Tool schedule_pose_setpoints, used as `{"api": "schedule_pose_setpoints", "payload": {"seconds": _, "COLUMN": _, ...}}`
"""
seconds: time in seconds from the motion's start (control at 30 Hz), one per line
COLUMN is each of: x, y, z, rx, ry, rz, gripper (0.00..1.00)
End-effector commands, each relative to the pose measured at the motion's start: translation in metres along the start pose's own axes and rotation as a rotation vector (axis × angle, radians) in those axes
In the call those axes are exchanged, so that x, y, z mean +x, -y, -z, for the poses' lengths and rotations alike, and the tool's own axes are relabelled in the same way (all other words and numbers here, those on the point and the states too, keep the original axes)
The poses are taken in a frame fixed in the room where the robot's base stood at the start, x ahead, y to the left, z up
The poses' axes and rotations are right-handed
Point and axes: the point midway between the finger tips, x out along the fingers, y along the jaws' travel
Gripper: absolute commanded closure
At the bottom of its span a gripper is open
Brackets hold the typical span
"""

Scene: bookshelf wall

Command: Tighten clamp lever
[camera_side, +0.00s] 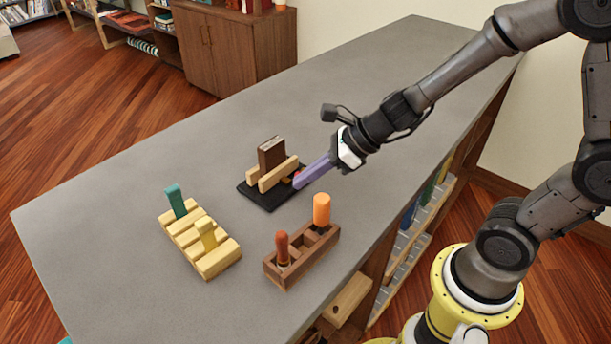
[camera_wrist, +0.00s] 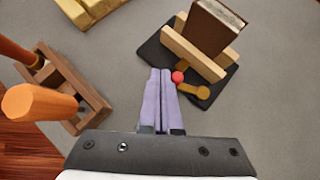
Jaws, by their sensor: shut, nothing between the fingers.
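The clamp has a black base (camera_side: 262,198) and two pale wooden jaws (camera_side: 278,174) with a dark brown book (camera_side: 271,153) upright between them. In the wrist view, the clamp lever (camera_wrist: 194,90) is a short orange-brown bar in front of the near jaw (camera_wrist: 193,54), with a red knob (camera_wrist: 178,77) at its left end. My gripper (camera_side: 297,183) has purple fingers, closed together and empty. In the wrist view my fingertips (camera_wrist: 160,72) are just left of the red knob, touching or nearly so; I cannot tell which. In the side view the fingers mostly hide the lever.
A dark wooden rack (camera_side: 291,274) with two orange-handled tools stands front right of the clamp. A slotted yellow wooden block (camera_side: 188,236) with a teal and a yellow piece stands left. The grey counter (camera_side: 110,220) is clear at the left and far end.

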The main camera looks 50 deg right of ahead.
Motion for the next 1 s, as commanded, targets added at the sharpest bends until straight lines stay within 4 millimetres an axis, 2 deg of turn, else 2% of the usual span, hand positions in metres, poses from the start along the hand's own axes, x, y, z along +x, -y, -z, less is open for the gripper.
{"api": "schedule_pose_setpoints", "payload": {"seconds": 0.47, "x": -0.006, "y": -0.004, "z": 0.005, "rx": 0.0, "ry": 0.001, "rz": 0.001, "gripper": 1.0}}
{"api": "schedule_pose_setpoints", "payload": {"seconds": 0.67, "x": -0.027, "y": -0.02, "z": 0.026, "rx": 0.001, "ry": 0.002, "rz": 0.003, "gripper": 1.0}}
{"api": "schedule_pose_setpoints", "payload": {"seconds": 1.0, "x": -0.076, "y": -0.037, "z": 0.021, "rx": -0.003, "ry": 0.003, "rz": 0.003, "gripper": 1.0}}
